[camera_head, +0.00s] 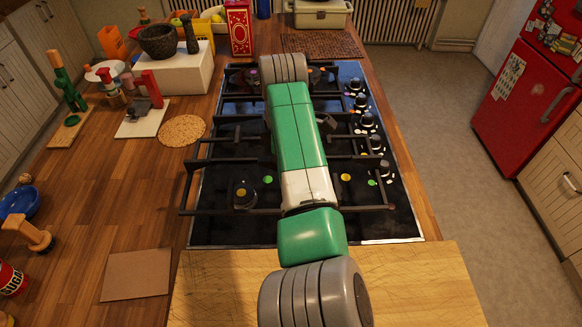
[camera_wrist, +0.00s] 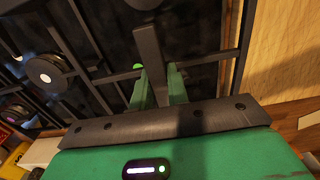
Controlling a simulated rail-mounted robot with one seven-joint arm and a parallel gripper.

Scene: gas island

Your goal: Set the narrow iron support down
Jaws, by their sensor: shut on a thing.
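My gripper (camera_wrist: 160,82) shows in the wrist view with its two green fingers closed on a dark, narrow iron support (camera_wrist: 149,48). The support is a plain bar that runs from between the fingers out toward the top of the picture. Beyond it lies the black gas hob (camera_head: 225,229) with its dark iron grates (camera_wrist: 205,60). I cannot tell whether the held bar touches a grate. In the head view my arm reaches over the middle of the hob, and the gripper and the support cannot be made out clearly behind it.
Several knobs (camera_head: 367,121) line the hob's right side. A burner (camera_head: 244,195) sits at its front left. A pale wooden board (camera_head: 420,285) lies in front. At left are a cork mat (camera_head: 181,130), a brown square (camera_head: 136,275) and a white block (camera_head: 176,75) bearing a mortar (camera_head: 158,41).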

